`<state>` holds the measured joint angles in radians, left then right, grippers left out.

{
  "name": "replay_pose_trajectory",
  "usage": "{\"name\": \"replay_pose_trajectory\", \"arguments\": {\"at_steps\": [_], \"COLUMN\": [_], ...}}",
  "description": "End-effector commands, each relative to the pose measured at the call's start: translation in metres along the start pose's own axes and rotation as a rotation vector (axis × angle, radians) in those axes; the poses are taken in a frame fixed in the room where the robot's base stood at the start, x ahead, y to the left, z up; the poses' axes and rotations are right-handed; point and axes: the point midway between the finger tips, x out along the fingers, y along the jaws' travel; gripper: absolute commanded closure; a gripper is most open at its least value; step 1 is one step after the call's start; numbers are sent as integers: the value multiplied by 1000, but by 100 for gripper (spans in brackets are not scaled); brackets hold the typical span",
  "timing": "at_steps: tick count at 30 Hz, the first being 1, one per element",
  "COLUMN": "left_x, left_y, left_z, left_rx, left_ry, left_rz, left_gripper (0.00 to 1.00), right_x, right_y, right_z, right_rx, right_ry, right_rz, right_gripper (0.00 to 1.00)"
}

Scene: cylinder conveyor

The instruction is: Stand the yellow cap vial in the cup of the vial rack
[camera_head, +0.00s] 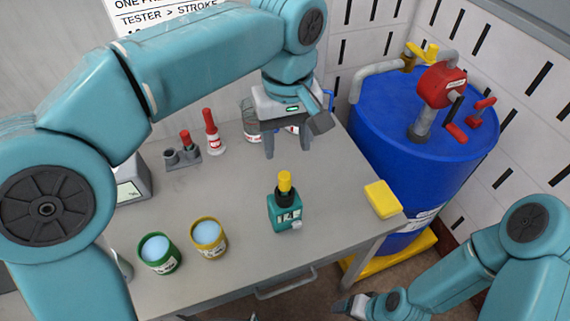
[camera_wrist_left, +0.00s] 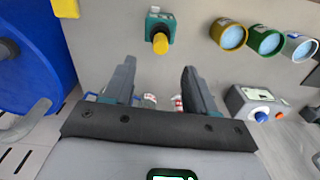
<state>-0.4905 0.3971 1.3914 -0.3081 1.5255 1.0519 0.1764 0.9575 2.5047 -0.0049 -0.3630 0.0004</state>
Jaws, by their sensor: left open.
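The yellow cap vial (camera_head: 284,190) stands upright in a teal device (camera_head: 286,212) on the grey table; its yellow cap (camera_wrist_left: 160,43) shows in the left wrist view. My left gripper (camera_head: 287,150) is open and empty, pointing down, above and behind the vial; its fingers (camera_wrist_left: 157,68) are apart from the cap in the wrist view. The small grey vial rack (camera_head: 184,161) stands at the back left. One cup (camera_head: 171,155) looks empty; a red-capped vial (camera_head: 186,138) stands in another. My right gripper (camera_head: 352,304) is low, past the table's front edge; its jaw state is unclear.
Green (camera_head: 159,253) and yellow (camera_head: 208,238) cans stand front left. A red-capped bottle (camera_head: 210,135) stands beside the rack. A grey instrument (camera_head: 131,184) is at the left. A yellow block (camera_head: 382,199) lies at the right edge, near a blue drum (camera_head: 390,140).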

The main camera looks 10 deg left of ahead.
Motion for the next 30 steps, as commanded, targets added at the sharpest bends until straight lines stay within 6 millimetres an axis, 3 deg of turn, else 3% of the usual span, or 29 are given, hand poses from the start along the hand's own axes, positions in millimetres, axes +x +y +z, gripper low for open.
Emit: {"name": "replay_pose_trajectory", "arguments": {"at_steps": [3,15,21,30], "left_x": [29,111,132,137], "left_y": [-1,-1,-1,0], "left_z": [2,1,-1,-2], "left_rx": [1,1,-1,0], "left_ry": [-3,-2,-2,0], "left_rz": [-5,-3,-1,1], "left_gripper": [44,44,44,44], "right_x": [4,6,6,6], "right_y": [2,2,2,2], "right_z": [0,0,0,0], "right_rx": [0,0,-1,0], "right_ry": [0,0,0,0], "right_rz": [0,0,0,0], "right_gripper": [25,25,25,25]}}
